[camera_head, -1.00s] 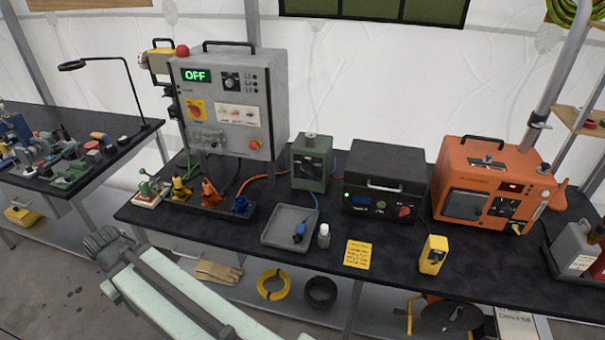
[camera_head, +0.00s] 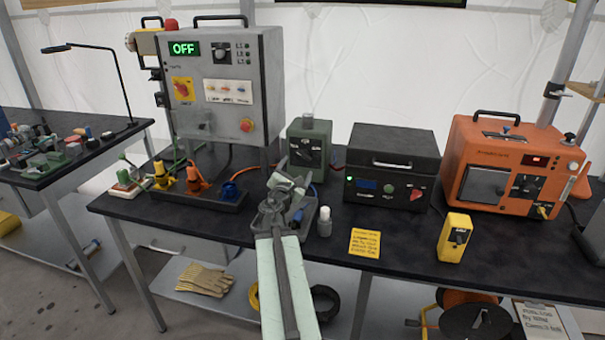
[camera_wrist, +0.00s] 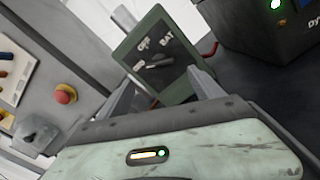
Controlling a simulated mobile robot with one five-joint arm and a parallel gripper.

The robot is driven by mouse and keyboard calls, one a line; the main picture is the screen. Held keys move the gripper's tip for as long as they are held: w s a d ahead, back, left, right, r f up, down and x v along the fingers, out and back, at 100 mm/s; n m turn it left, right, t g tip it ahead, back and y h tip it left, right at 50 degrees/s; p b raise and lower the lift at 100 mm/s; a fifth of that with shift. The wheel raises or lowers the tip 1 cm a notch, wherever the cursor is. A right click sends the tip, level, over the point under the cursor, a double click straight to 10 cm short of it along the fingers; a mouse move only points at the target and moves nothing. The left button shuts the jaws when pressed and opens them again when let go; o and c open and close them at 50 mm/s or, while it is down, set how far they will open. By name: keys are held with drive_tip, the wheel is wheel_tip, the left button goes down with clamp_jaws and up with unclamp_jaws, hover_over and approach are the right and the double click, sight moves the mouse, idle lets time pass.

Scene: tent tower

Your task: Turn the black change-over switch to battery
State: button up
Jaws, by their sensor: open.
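The green switch box (camera_head: 309,130) stands upright on the dark bench, between the grey cabinet and the black power unit. Its front carries the black change-over switch (camera_wrist: 158,62), which shows in the wrist view as a dark handle. One label beside it reads BAT; another label is hard to read. I cannot tell exactly which label the handle points to. My gripper (camera_wrist: 163,88) is open and empty, its two fingers apart in front of the box's lower face. In the head view my gripper (camera_head: 290,182) hides part of the box's lower front and the tray.
The grey cabinet (camera_head: 224,90) with an OFF display and red button stands left. Coloured plugs (camera_head: 195,181) sit before it. The black power unit (camera_head: 388,180) and orange unit (camera_head: 487,150) stand right. A small white bottle (camera_head: 324,222) stands near my gripper.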

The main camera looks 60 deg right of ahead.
sight(303, 157)
drive_tip(key=x, duration=0.8)
drive_tip(key=shift+s, duration=0.1)
drive_tip(key=c, duration=1.2)
drive_tip(key=shift+w+d+r, duration=0.1)
drive_tip(key=shift+w, duration=0.1)
drive_tip(key=shift+c, duration=0.9)
drive_tip(key=shift+s+a+m, duration=0.15)
drive_tip(key=shift+a+m, duration=0.05)
drive_tip(key=shift+m, duration=0.2)
drive_tip(key=m, duration=0.4)
drive_tip(key=shift+m, duration=0.4)
drive_tip(key=m, duration=1.2)
drive_tip(key=shift+m, duration=0.4)
drive_tip(key=m, duration=0.5)
drive_tip(key=shift+m, duration=0.3)
